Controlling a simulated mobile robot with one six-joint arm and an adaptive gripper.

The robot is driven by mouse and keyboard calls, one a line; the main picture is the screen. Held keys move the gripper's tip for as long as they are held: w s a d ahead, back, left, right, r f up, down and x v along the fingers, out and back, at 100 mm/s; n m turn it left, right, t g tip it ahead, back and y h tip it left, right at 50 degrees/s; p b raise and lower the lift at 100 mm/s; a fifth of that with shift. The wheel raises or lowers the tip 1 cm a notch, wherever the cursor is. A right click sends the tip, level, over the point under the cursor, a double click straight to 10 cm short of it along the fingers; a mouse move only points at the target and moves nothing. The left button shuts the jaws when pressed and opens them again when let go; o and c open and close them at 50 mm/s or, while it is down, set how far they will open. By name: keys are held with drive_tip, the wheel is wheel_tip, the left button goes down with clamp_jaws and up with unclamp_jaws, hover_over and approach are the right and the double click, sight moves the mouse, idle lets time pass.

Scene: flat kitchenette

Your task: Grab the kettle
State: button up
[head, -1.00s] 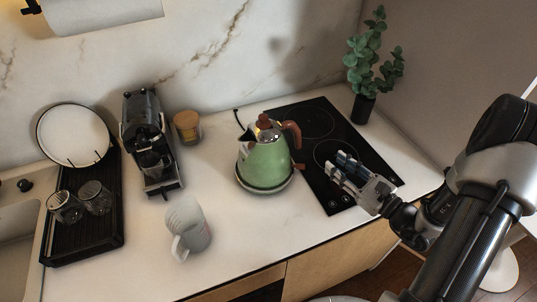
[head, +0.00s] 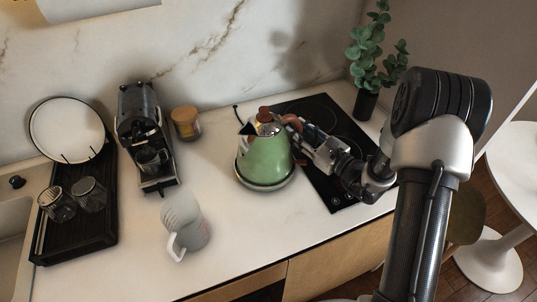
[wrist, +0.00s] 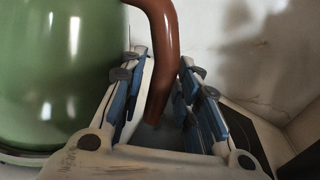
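The green kettle (head: 266,160) stands upright on its round base (head: 262,186) on the counter, its brown handle (head: 292,123) toward the right. The kettle body also fills the left of the wrist view (wrist: 60,70). My gripper (head: 306,138) is at the kettle's right side, by the handle. In the wrist view my gripper (wrist: 162,75) is open, and the brown handle (wrist: 162,55) runs down between its two fingers. A gap shows between the handle and the right finger; the left finger lies between the handle and the kettle body.
A black hob (head: 325,120) lies under and behind my gripper, with a potted plant (head: 366,103) at its back. A coffee machine (head: 146,140), a wooden-lidded jar (head: 186,123), a white pitcher (head: 184,225) and a black tray (head: 85,225) stand left of the kettle.

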drive_tip(key=shift+w+a, duration=0.25)
drive_tip(key=shift+w, duration=0.15)
clamp_jaws()
idle(0.6)
